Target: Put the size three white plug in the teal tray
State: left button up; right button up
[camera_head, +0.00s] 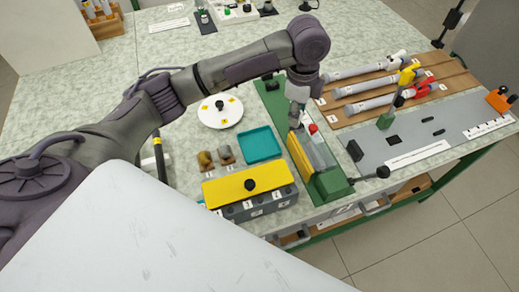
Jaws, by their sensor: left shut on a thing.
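The teal tray (262,145) lies flat on the bench near the middle, and its visible floor is bare. My left gripper (296,118) points down over the green fixture, to the right of and beyond the tray. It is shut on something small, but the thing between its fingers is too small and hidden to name. I cannot make out a size three white plug for certain. A grey block (262,207) with numbered labels and a yellow plate (248,186) on top stands in front of the tray. My right gripper is not in view.
A green fixture (333,186) with a yellow strip stands right of the tray. Two small brownish cylinders (205,160) (225,155) stand left of it. A white disc (220,114) lies behind. A wooden rack (440,68) holds several grey rods at the right, beside a grey plate (440,130).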

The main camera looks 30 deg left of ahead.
pick_arm(q)
jog(key=w+f+m, duration=0.1)
jog(key=m, duration=0.1)
jog(key=w+f+m+b, duration=0.1)
jog(key=w+f+m, duration=0.1)
jog(key=m, duration=0.1)
jog(key=shift+d+f, duration=0.1)
jog(key=shift+d, duration=0.05)
jog(key=shift+w+f+m, duration=0.15)
jog(key=shift+m, duration=0.25)
jog(key=shift+f, duration=0.15)
jog(key=shift+m, duration=0.3)
jog(key=s+a+f, duration=0.1)
jog(key=a+f, duration=0.1)
jog(key=a, duration=0.1)
jog(key=s+a+f+p, duration=0.1)
jog(key=s+a+f, duration=0.1)
jog(key=a, duration=0.1)
jog(key=s+a+f, duration=0.1)
jog(key=a+f, duration=0.1)
jog(key=a, duration=0.2)
jog(key=shift+s+f+p, duration=0.15)
jog(key=shift+s+p, duration=0.15)
jog(key=shift+s, duration=0.1)
jog(key=shift+a+f, duration=0.1)
jog(key=shift+f, duration=0.05)
jog(key=shift+s+f, duration=0.1)
jog(key=shift+f, duration=2)
